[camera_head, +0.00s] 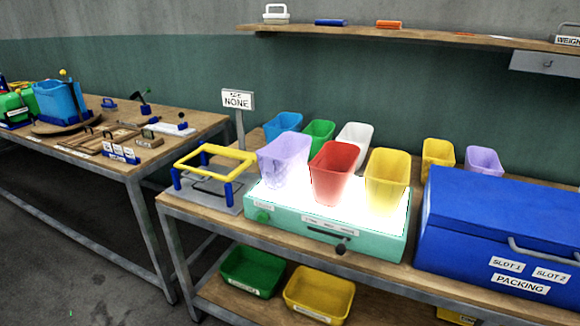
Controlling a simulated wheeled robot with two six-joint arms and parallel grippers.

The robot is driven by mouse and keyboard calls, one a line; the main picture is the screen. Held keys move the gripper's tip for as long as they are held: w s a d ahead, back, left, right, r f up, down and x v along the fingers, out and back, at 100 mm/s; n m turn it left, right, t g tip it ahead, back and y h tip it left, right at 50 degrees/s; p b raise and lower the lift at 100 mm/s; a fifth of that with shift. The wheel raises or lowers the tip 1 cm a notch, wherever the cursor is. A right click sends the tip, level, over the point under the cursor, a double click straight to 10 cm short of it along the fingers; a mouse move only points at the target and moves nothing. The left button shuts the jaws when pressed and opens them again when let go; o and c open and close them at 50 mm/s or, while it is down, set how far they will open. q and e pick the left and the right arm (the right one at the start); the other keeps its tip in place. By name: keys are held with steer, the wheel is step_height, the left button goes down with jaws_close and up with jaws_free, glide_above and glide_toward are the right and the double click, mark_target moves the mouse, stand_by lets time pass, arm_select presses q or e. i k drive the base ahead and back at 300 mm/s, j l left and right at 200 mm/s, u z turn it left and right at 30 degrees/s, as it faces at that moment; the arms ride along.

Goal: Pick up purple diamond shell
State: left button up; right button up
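Two light purple shells, shaped like open tapered tubs, are in view. One purple shell (284,158) stands upright on the left of the bright lit top of a mint-green box (325,236). The other purple shell (484,161) stands at the back right, partly hidden behind the blue packing box. A diamond mark cannot be made out clearly on either one. Neither of my grippers is in view.
Red (334,170) and yellow (387,178) shells share the lit top; blue, green and white ones stand behind. A yellow-framed stand (215,162) is left, a blue packing box (503,240) right. Bins (252,272) sit on the lower shelf.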

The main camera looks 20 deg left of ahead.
mark_target(283, 161)
steer(key=z, duration=0.9)
steer(key=k+j+z, duration=0.1)
steer(key=k+z, duration=0.55)
steer(key=u, duration=2)
steer(key=i+l+z, duration=0.1)
steer(key=i, duration=0.35)
steer(key=i+l+z, duration=0.1)
steer(key=i+l, duration=0.2)
steer(key=i, duration=0.15)
